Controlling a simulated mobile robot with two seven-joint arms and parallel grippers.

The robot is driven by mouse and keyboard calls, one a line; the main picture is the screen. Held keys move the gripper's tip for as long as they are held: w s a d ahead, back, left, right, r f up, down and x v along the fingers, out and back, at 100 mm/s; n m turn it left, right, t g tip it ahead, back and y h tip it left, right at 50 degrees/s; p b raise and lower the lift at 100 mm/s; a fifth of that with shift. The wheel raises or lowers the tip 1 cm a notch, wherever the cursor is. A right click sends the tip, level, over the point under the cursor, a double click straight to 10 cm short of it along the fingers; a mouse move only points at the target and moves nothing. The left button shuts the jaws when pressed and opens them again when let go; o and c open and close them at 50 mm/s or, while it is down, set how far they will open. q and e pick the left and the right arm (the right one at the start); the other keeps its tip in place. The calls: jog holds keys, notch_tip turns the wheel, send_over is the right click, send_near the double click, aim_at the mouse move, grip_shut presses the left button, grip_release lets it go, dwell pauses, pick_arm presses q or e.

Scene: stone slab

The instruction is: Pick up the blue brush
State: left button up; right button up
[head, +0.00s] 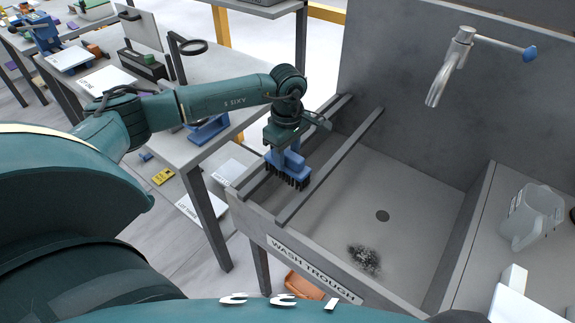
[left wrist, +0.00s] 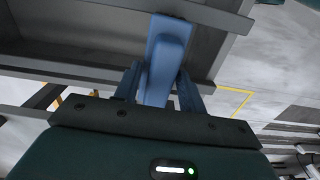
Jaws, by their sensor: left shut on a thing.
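The blue brush (head: 289,165) has a blue body and dark bristles pointing down. It is at the left part of the wash trough, by the two rails (head: 330,165). My left gripper (head: 285,150) is above it and shut on it. In the left wrist view the blue brush (left wrist: 164,60) sits between the fingers of my left gripper (left wrist: 158,88). I cannot tell whether the bristles touch a rail. My right gripper is not in view.
The wash trough (head: 400,190) has a drain and a dark dirty patch (head: 365,258) on its floor. A tap (head: 450,65) rises at the back. A clear jug (head: 532,217) stands at the right. A grey workbench (head: 215,70) is at the left.

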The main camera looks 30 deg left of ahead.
pick_arm(q)
jog(key=shift+c, duration=0.8)
jog(key=shift+r, duration=0.1)
notch_tip(320, 180, up, 10)
jog(key=shift+f+b, duration=0.1)
jog(key=shift+b, duration=0.9)
